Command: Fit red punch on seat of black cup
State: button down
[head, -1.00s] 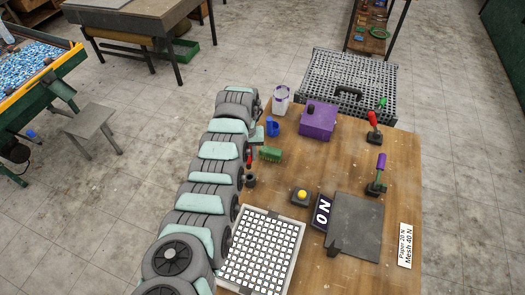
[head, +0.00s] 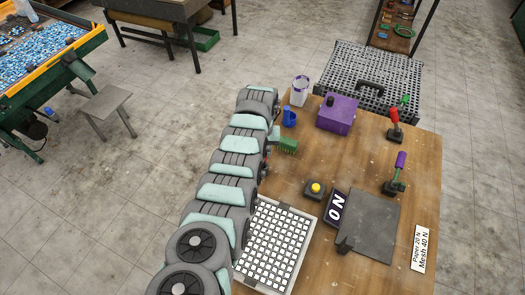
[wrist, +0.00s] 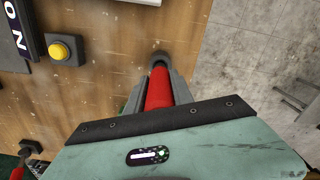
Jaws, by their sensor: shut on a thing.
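My gripper (wrist: 159,92) is shut on the red punch (wrist: 159,86), which lies between its two fingers in the wrist view. The black cup (wrist: 160,57) shows as a dark rounded rim just beyond the punch's far end. The punch's end and the cup overlap in this view. I cannot tell whether the punch is inside the cup or just above it. The seat of the cup is not visible. In the head view my arm hides the cup and most of the gripper.
A yellow button on a dark box (head: 315,189) and a white tile grid (head: 272,243) are on the wooden bench. A green brush (head: 288,145), blue holder (head: 289,118) and purple box (head: 337,115) stand farther back. The bench edge runs close beside the cup.

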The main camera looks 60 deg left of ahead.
jog(key=shift+a+f, duration=0.1)
dwell(0.3)
jog(key=shift+f+b, duration=2.25)
jog(key=shift+f, duration=0.2)
jog(key=c, duration=1)
grip_release()
jog(key=shift+r, duration=0.15)
notch_tip(320, 180, up, 9)
jog(key=shift+f+b, duration=0.1)
jog(key=shift+b, duration=0.25)
jog(key=shift+r, duration=0.85)
